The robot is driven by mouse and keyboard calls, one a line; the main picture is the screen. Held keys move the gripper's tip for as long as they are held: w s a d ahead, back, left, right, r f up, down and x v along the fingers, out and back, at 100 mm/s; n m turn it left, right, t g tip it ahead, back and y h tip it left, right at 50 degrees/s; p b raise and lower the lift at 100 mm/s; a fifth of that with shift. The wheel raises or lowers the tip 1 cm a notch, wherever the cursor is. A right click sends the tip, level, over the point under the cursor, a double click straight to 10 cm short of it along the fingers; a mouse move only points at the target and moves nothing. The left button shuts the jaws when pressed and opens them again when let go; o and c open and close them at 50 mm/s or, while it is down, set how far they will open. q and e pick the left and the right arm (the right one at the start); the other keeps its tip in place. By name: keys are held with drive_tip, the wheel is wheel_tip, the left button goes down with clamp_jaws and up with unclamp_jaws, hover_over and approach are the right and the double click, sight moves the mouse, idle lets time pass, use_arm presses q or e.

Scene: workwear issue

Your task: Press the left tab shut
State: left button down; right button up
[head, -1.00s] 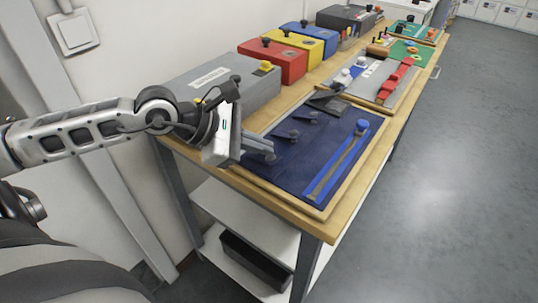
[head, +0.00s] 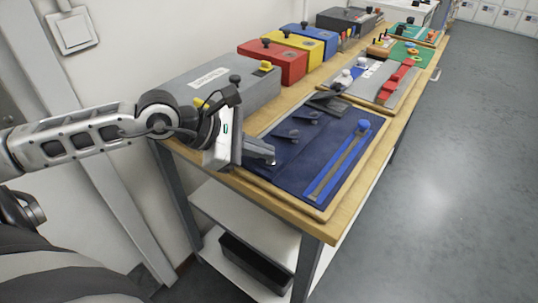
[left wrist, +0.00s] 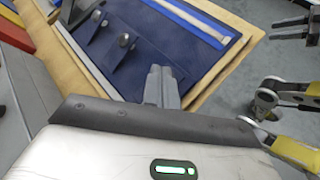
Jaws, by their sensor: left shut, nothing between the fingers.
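A dark blue fabric panel (head: 325,150) lies in a wooden frame at the near end of the bench. Two dark tabs with round knobs show on it, a middle one (head: 285,137) and a farther one (head: 308,115). Both also show in the left wrist view, the nearer one (left wrist: 125,42) and the farther one (left wrist: 97,22). My left gripper (head: 270,158) is shut and empty, its fingertips low over the panel's near left corner. It shows from behind in the wrist view (left wrist: 161,78). The left tab is hidden at the fingers; I cannot tell whether they touch it.
A grey box (head: 222,82) stands behind the panel, then red (head: 275,65) and yellow (head: 305,42) boxes. A grey board (head: 375,80) lies farther along. The floor at right is clear.

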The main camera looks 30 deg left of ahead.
sight(257, 160)
use_arm(q)
drive_tip(key=shift+r, duration=0.1)
drive_tip(key=shift+a+r+p, duration=0.15)
drive_tip(key=shift+r+p, duration=0.4)
drive_tip(key=shift+a+r+p, duration=0.15)
drive_tip(key=shift+r+p, duration=0.35)
drive_tip(key=shift+w, duration=0.1)
drive_tip(key=shift+a+r+p, duration=0.15)
drive_tip(key=shift+r+p, duration=0.25)
drive_tip(key=r+p, duration=0.2)
drive_tip(key=a+r+p, duration=0.1)
drive_tip(key=r+p, duration=0.1)
drive_tip(key=shift+a, duration=0.1)
